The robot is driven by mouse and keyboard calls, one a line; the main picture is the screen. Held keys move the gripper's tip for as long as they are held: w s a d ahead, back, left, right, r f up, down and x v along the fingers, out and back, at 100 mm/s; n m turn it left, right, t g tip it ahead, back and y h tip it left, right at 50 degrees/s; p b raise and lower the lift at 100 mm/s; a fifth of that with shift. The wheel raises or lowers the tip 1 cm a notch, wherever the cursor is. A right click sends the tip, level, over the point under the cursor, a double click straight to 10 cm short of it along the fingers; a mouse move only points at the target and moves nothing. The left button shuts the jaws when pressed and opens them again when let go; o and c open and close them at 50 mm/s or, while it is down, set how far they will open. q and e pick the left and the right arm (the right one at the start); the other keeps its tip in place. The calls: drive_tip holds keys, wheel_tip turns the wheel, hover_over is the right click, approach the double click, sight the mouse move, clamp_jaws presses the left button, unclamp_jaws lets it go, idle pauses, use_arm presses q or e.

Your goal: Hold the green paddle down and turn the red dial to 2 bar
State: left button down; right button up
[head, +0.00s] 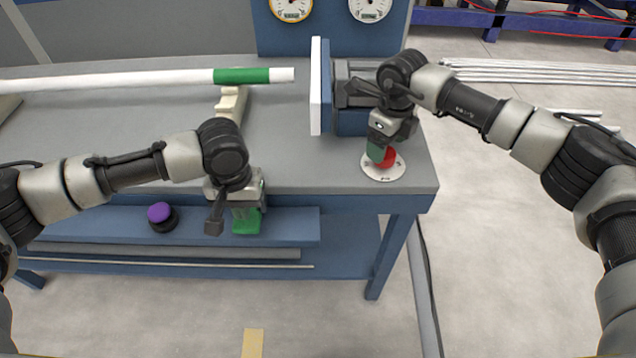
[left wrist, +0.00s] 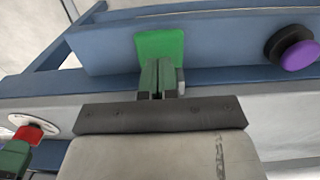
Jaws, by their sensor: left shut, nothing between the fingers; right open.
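The green paddle (head: 246,224) is on the bench's front edge, and it also shows in the left wrist view (left wrist: 160,42). My left gripper (head: 243,207) is shut and empty, with its fingertips (left wrist: 162,66) at the paddle's near edge. They overlap it in view; I cannot tell how firmly they press. The red dial (head: 387,158) sits on a white round scale plate (head: 383,173) at the bench's right front corner. My right gripper (head: 379,151) is open at the dial, one green finger against its left side in view. The arm hides part of the dial, and its setting is unreadable.
A purple button (head: 159,212) sits left of the paddle. Two gauges, one yellow-rimmed (head: 291,9) and one white (head: 369,9), are cut off at the top. A white pipe with a green band (head: 241,75) lies across the bench, left of a blue-and-white upright block (head: 320,88).

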drive_tip(key=m, duration=0.3)
drive_tip(key=shift+f, duration=0.1)
drive_tip(key=shift+s+f, duration=0.15)
drive_tip(key=shift+f, duration=1.7)
drive_tip(key=shift+c, duration=0.2)
drive_tip(key=c, duration=0.8)
